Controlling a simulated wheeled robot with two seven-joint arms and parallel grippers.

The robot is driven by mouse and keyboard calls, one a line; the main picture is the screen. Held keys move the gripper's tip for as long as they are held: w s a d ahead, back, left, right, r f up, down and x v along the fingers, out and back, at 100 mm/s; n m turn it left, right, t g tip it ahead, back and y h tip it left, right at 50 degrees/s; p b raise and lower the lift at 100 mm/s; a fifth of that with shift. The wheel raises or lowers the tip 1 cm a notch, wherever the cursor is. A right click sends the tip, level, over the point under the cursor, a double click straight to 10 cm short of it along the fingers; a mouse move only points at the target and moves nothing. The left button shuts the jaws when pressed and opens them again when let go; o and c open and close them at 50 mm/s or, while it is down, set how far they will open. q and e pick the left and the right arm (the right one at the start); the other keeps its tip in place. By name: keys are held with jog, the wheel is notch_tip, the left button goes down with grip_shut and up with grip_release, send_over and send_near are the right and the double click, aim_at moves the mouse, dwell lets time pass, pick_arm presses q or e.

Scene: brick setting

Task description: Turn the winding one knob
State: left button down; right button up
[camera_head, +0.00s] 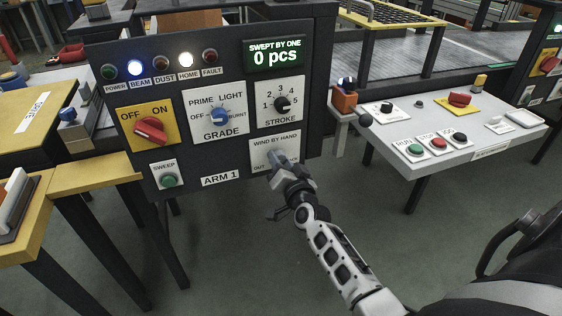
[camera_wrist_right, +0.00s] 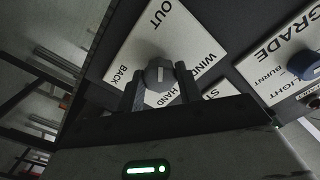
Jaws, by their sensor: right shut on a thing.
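The winding knob (camera_wrist_right: 158,72) is a round grey knob with a white mark on its face. It sits on the white WIND BY HAND plate (camera_head: 289,150), which reads OUT and BACK at its ends. My right gripper (camera_head: 275,160) is at this plate, low on the right of the dark ARM 1 panel (camera_head: 225,95). In the right wrist view the two fingers stand on either side of the knob, shut on it. In the head view the gripper hides the knob. My left gripper is not in view.
Above the plate is the STROKE dial (camera_head: 281,103). The blue GRADE knob (camera_head: 219,116), red OFF/ON switch (camera_head: 150,131) and green SWEEP button (camera_head: 168,180) are to the left. The display (camera_head: 274,54) reads 0 pcs. A white button table (camera_head: 450,125) stands at right.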

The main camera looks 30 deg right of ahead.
dwell(0.3)
jog(key=o, duration=1)
jog(key=p+v, duration=0.1)
jog(key=v, duration=1.5)
jog(key=shift+d, duration=0.1)
jog(key=s+a+f+n+g+y+p, duration=0.1)
jog(key=s+a+f+n+g+y, duration=0.1)
jog(key=a, duration=0.6)
jog(key=s+a+f+n+g+y+p, duration=0.1)
jog(key=s+a+n+g+y, duration=0.3)
jog(key=s+a+n, duration=0.4)
jog(key=a+f+n+y, duration=0.1)
jog(key=n, duration=0.1)
jog(key=shift+n+g+y, duration=0.3)
jog(key=shift+g+y, duration=0.1)
